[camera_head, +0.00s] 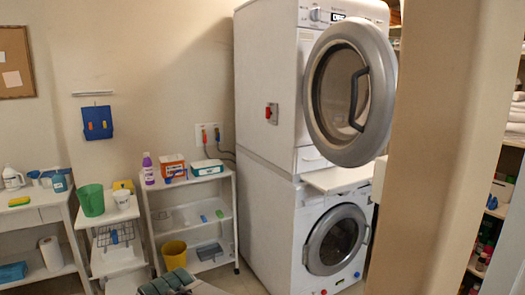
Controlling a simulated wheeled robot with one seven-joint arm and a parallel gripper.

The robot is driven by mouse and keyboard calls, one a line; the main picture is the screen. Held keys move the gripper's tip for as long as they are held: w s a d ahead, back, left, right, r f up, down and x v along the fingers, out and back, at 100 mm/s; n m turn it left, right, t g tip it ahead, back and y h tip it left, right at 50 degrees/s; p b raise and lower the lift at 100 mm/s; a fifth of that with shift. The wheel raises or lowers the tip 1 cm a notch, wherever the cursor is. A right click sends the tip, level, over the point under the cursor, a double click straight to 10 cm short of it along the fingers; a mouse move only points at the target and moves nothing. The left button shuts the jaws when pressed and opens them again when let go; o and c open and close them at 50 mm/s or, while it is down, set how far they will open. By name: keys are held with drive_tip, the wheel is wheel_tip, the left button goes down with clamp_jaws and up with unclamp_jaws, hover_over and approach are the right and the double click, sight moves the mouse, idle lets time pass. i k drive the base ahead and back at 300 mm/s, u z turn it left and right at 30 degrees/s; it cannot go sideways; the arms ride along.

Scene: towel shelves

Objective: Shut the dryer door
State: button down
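The dryer (272,75) is the upper machine of a white stack, right of centre in the head view. Its round dryer door (384,95), with a grey rim and dark glass, stands out from the front panel and looks open. A dark curved handle (354,98) shows on the right part of the door. The drum opening is hidden behind the door. I cannot make out my gripper in this view, and nothing is seen touching the door.
A wide beige post (436,150) stands close at the right. The washer (268,225) below has its round door (337,240) shut, with a ledge (338,179) jutting above it. White shelves (190,178) hold bottles and boxes at the left. A greyish item (165,284) at the bottom edge is unclear.

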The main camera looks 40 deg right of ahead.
sight(359, 38)
drive_tip(key=z, duration=0.4)
drive_tip(key=i, duration=1)
drive_tip(key=z, duration=1.05)
drive_tip(key=i, duration=0.35)
drive_tip(key=z, duration=0.4)
